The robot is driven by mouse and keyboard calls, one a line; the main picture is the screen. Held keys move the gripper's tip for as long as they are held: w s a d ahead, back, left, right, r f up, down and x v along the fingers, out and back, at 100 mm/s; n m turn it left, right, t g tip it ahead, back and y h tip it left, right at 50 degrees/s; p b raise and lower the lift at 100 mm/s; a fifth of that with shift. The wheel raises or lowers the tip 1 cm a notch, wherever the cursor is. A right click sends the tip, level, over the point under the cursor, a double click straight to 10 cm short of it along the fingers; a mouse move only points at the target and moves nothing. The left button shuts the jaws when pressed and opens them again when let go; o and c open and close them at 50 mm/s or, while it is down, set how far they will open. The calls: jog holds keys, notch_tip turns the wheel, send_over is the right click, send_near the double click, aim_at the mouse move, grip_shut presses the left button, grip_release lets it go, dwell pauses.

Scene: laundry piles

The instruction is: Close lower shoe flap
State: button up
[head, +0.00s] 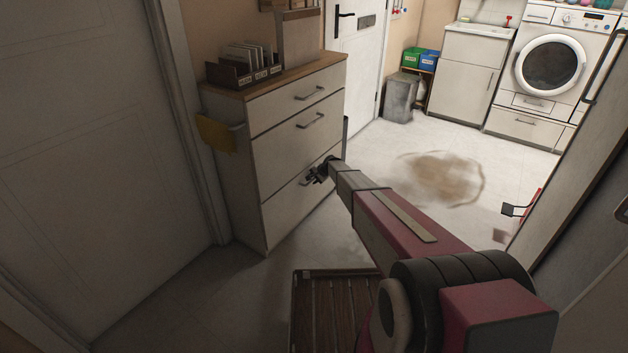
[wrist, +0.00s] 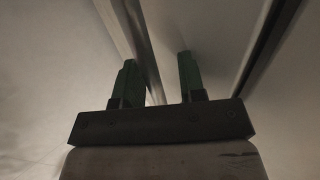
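The white shoe cabinet (head: 232,180) with a wooden top stands left of centre in the head view. It has stacked front flaps with metal handles. The lower shoe flap (head: 285,215) is the bottom panel; it looks nearly flush, but I cannot tell whether it is slightly ajar. My gripper (head: 318,173) is at its upper part, by the handle, which it largely hides. In the wrist view my gripper (wrist: 158,80) shows two green fingers apart, with no object clearly held. A pale straight edge runs behind and between them; contact cannot be told.
A slatted wooden rack (head: 325,310) lies on the floor below my arm. A brown stain (head: 440,178) marks the open floor to the right. A grey bin (head: 400,98) and a washing machine (head: 548,68) stand at the back. A white door (head: 85,150) is at left.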

jog(key=v, duration=1.1)
jog(key=shift+f, duration=0.1)
jog(key=s+d+r+n+g+h, duration=0.1)
jog(key=s+r, duration=0.4)
jog(key=s, duration=1)
jog(key=s+d+r+n+g+h, duration=0.2)
jog(key=s+d+r, duration=0.3)
jog(key=s, duration=1)
jog(key=s+d+r+n+g+h, duration=0.1)
jog(key=s+d+r+n+h, duration=0.2)
jog(key=s, duration=1.2)
jog(key=shift+s+d+r+n+g, duration=0.3)
jog(key=shift+d+r+n, duration=0.3)
jog(key=shift+d+r, duration=0.4)
